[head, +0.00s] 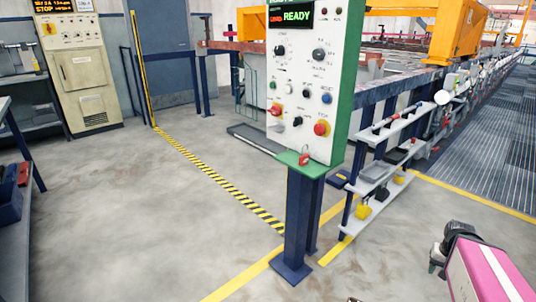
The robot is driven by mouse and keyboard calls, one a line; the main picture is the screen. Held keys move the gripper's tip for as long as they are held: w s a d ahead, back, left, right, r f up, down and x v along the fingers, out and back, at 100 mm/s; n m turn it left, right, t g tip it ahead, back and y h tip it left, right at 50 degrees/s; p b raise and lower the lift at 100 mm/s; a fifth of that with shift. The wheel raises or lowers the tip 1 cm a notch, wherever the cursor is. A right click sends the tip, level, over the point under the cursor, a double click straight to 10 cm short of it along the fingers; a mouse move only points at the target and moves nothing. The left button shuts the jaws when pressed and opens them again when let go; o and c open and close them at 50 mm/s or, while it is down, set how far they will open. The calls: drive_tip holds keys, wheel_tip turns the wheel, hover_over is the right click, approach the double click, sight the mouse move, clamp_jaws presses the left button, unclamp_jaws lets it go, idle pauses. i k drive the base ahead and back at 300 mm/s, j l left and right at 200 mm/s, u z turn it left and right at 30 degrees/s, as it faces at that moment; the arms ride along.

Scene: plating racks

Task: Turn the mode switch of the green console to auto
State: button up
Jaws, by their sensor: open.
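The green console (343,95) stands on a dark blue post near the middle of the head view. Its white face carries several knobs, buttons and a small screen reading READY. A black rotary knob (281,50) sits at the upper left of the face and a grey rotary knob (320,54) at the upper right. Their labels are too small to read, so I cannot tell which is the mode switch or where it points. My gripper (437,260) is at the lower right, open, apart from the console and well below its face. I see nothing between its fingers.
A beige cabinet (84,75) stands at the back left. A blue bin (8,205) is at the left edge. The floor in front of the console is clear.

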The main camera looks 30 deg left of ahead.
sight(297, 121)
drive_tip(key=u, duration=1.4)
